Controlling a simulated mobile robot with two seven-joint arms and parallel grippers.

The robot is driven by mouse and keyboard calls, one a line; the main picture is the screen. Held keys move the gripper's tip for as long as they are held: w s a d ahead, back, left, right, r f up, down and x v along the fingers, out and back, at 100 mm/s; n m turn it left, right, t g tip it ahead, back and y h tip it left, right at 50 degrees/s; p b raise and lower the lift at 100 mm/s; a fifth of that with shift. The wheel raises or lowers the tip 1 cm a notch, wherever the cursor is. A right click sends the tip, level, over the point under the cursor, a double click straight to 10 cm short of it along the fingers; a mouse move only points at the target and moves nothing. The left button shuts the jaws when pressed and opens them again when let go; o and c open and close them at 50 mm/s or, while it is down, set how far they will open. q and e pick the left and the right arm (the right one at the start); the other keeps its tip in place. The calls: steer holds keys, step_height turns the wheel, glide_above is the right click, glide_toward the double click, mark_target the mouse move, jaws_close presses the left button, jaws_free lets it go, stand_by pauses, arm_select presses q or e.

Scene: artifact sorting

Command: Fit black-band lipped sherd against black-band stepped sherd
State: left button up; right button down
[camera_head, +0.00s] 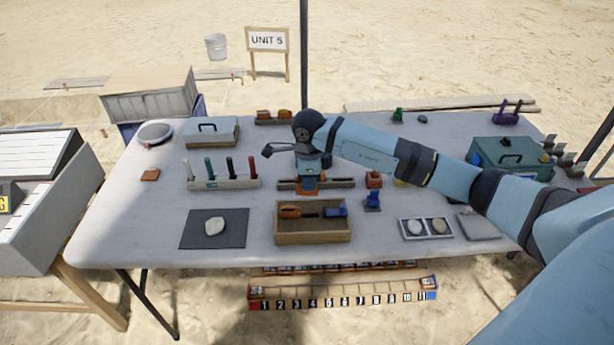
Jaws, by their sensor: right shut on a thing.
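My right arm comes in from the right, and its gripper (308,184) points down over the middle of the table. It is shut on an orange-brown piece (306,192), mostly hidden by the fingers, at a long dark low holder (342,183). I cannot tell whether the piece touches the holder or what lies in it behind the gripper. Black bands, lips or steps on the sherds are too small to make out. My left gripper is not in view.
A wooden tray (313,237) with tools stands in front of the holder. A small orange-brown block (374,179) stands just right of it. A rack of upright tools (223,183) is at left. A dark mat (240,240) carries a pale stone (214,226).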

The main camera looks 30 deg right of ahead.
mark_target(309, 195)
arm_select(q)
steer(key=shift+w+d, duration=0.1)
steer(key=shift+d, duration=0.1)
arm_select(e)
steer(key=shift+d, duration=0.1)
steer(key=shift+f+b, duration=0.7)
steer(key=shift+f, duration=0.1)
step_height(309, 195, down, 2)
steer(key=shift+f+b, duration=0.2)
steer(key=shift+b, duration=0.65)
steer(key=shift+f+b, duration=0.45)
steer(key=shift+f, duration=0.5)
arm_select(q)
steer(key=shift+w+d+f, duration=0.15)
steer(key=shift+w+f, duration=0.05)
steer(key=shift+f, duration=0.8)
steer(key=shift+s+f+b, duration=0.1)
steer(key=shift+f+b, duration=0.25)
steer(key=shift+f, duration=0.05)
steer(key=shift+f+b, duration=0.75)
arm_select(e)
steer(key=shift+f, duration=1.1)
arm_select(q)
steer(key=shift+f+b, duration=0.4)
steer(key=shift+b, duration=0.5)
arm_select(e)
steer(key=shift+f, duration=1.25)
